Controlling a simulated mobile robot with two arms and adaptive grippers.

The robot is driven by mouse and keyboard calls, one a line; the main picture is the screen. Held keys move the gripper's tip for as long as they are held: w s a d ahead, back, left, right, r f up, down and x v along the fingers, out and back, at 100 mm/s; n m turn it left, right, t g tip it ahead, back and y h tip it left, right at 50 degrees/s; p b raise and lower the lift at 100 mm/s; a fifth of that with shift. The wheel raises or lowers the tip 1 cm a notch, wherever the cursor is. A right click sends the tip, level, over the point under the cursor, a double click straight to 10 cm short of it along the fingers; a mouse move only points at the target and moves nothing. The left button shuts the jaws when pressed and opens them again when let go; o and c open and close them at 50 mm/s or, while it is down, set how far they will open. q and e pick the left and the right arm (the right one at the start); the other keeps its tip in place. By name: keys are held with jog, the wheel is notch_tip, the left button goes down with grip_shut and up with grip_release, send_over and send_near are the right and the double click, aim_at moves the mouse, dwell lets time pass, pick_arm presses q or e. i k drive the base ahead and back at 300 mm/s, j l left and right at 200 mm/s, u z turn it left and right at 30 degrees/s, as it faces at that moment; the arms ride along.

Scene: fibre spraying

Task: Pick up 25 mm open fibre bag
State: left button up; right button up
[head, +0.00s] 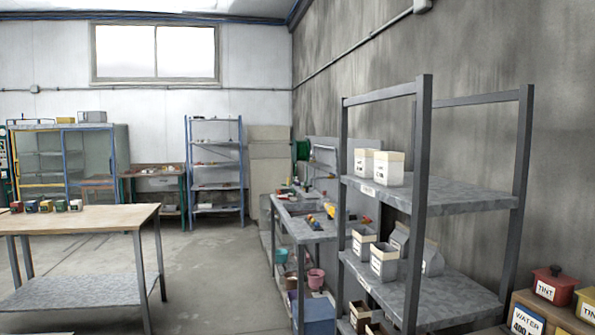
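Several bag-like packages stand on a grey metal shelf rack (455,200) at the right. On its upper shelf are two pale bags, a rear one (362,163) and a front one (389,170). On the middle shelf are open-topped white and grey bags, a rear one (362,242) and a front one (384,263), with grey closed-looking bags (432,262) beside them. Brown-topped packages (360,317) show at the lower shelf. The labels are too small to read, so I cannot tell which is the 25 mm bag. Neither of my grippers is in view.
A wooden-topped table (80,218) with several small tins (46,206) stands at the left. A cluttered workbench (305,230) stands behind the rack. Red and yellow tint containers (555,286) sit at the lower right. The concrete floor (215,275) between table and workbench is clear.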

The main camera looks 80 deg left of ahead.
aim_at(363, 159)
jog(key=j+u, duration=0.25)
jog(key=u, duration=0.15)
jog(key=k+j+u, duration=0.1)
jog(key=j+u, duration=0.45)
jog(key=u, duration=0.2)
jog(key=j+u, duration=0.25)
jog(key=u, duration=0.15)
jog(key=i+j, duration=0.1)
jog(key=j, duration=0.25)
jog(key=i+j+u, duration=0.1)
jog(key=j, duration=0.2)
jog(key=i+j, duration=0.2)
jog(key=k+j+u, duration=0.05)
jog(key=j, duration=0.1)
